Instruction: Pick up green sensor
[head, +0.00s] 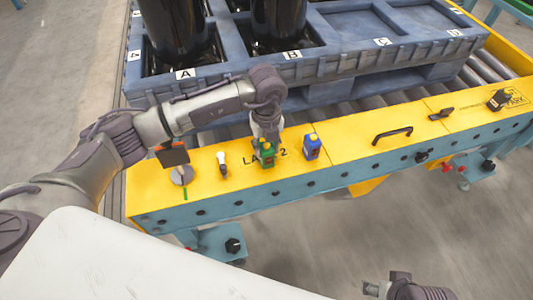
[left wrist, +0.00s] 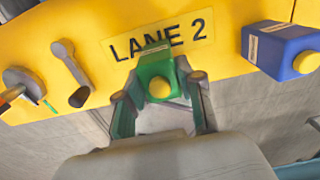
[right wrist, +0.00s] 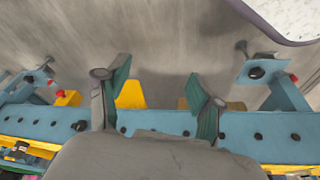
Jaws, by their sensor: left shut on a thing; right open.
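The green sensor (head: 266,155) is a small green block with a yellow round cap, at the LANE 2 label on the yellow conveyor rail. In the left wrist view the green sensor (left wrist: 157,78) sits between the fingers of my left gripper (left wrist: 160,110), which is shut on it. In the head view my left gripper (head: 266,140) reaches down on it from above. I cannot tell whether the sensor touches the rail. My right gripper (right wrist: 157,95) is open and empty, with floor and the blue conveyor side behind it; it also shows at the head view's bottom right (head: 405,290).
A blue sensor (head: 312,147) with a yellow cap stands just right of the green one. A white-tipped tool (head: 222,163) and a round dial (head: 182,174) are to the left. A black handle (head: 392,135) lies further right. The blue pallet (head: 345,62) with black cylinders is behind.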

